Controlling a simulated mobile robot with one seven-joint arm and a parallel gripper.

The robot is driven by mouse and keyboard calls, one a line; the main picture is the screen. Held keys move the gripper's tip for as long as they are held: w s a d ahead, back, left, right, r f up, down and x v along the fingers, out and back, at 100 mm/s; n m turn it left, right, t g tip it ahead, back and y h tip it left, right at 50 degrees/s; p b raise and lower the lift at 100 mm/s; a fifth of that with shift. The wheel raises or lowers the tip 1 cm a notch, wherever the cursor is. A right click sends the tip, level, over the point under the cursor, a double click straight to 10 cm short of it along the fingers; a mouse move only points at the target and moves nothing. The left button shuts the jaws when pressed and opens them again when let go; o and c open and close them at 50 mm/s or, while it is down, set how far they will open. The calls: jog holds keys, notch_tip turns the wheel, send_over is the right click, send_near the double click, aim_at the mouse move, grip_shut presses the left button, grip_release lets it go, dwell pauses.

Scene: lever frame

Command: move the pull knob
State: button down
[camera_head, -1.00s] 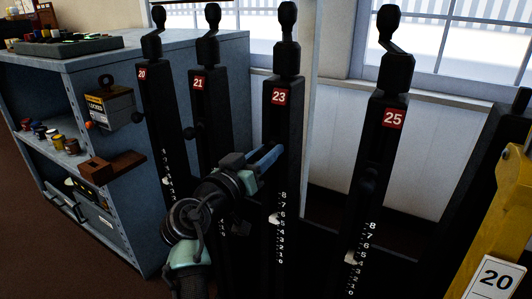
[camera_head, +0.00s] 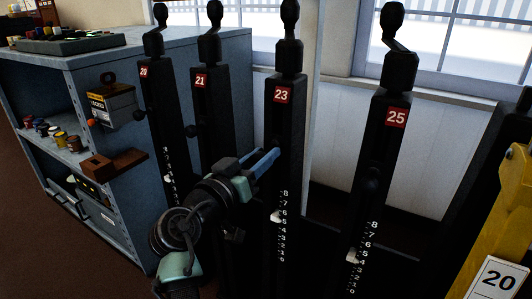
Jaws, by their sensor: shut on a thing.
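The black lever post with red plate 23 (camera_head: 284,125) stands upright in the middle. My gripper (camera_head: 270,155) reaches in from the lower left, its blue fingers shut at the left side of this post, below the plate. The pull knob between the fingers is hidden by them. A similar dark round knob (camera_head: 191,131) shows on the left side of the post with plate 21 (camera_head: 205,110). A white pointer (camera_head: 276,217) sits near 6 on the post 23 scale.
The post with plate 20 (camera_head: 157,120) stands left, the post with plate 25 (camera_head: 383,160) right. A grey-blue shelf unit (camera_head: 215,52) is behind on the left, with a padlock box (camera_head: 117,105) on its side. A yellow piece (camera_head: 500,220) is at far right.

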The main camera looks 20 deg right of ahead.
jog(key=shift+a+f, duration=0.1)
jog(key=shift+f, duration=0.05)
jog(key=c, duration=0.5)
grip_release()
jog(key=shift+s, duration=0.1)
jog(key=shift+c, duration=0.2)
jog(key=shift+a, duration=0.1)
jog(key=p+v, duration=0.3)
jog(key=v, duration=1)
jog(key=shift+r, duration=0.2)
